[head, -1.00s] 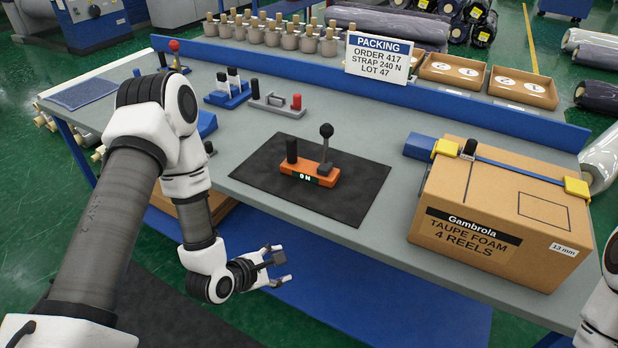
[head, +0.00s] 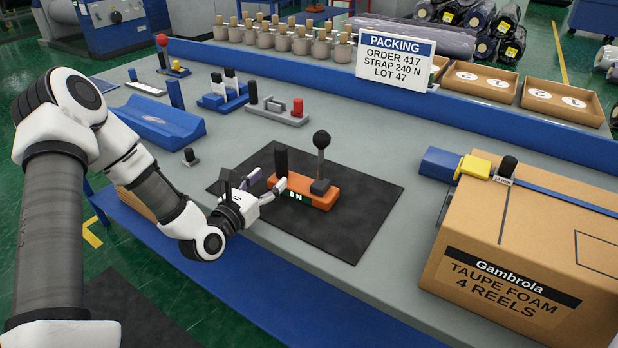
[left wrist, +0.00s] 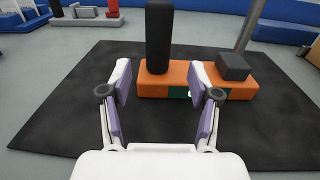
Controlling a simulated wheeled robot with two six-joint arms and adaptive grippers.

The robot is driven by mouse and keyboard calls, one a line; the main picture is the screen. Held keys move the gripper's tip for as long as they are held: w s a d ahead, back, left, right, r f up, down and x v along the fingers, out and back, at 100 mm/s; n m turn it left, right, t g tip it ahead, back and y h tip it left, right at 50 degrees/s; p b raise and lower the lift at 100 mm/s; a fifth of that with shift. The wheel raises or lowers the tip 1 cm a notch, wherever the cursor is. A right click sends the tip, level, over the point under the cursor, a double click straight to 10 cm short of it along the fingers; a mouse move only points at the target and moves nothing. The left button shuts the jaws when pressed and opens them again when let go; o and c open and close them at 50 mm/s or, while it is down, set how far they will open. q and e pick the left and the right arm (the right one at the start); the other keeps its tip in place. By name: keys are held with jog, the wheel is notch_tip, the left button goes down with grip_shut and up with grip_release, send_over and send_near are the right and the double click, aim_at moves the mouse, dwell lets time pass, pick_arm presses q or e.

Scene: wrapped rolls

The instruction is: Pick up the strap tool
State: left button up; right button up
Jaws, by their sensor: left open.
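The strap tool (head: 316,196) is an orange block with a black upright grip, a ball-topped lever and a small display. It stands upright on a black mat (head: 355,215) on the grey bench. My left gripper (head: 266,183) is open just in front of the tool's left end, on the near side. In the left wrist view the tool (left wrist: 240,90) lies just beyond the open fingertips (left wrist: 168,85), with the black grip (left wrist: 159,38) roughly between them. I cannot see clear contact. My right gripper is not in view.
A strapped cardboard box (head: 520,250) stands at the right of the bench. A packing sign (head: 395,62) and shallow trays (head: 480,79) are at the back. A blue cradle (head: 155,122) and small tool holders (head: 277,110) stand left and behind. The mat's right part is clear.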

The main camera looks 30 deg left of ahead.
aim_at(278, 171)
pick_arm(q)
jog(key=shift+w+r, duration=0.1)
jog(key=shift+w, duration=0.35)
jog(key=w, duration=0.5)
jog(key=shift+w+f, duration=0.35)
jog(key=shift+w, duration=0.05)
jog(key=shift+s+a, duration=0.1)
jog(key=shift+c, duration=0.4)
jog(key=shift+r, duration=0.1)
grip_shut()
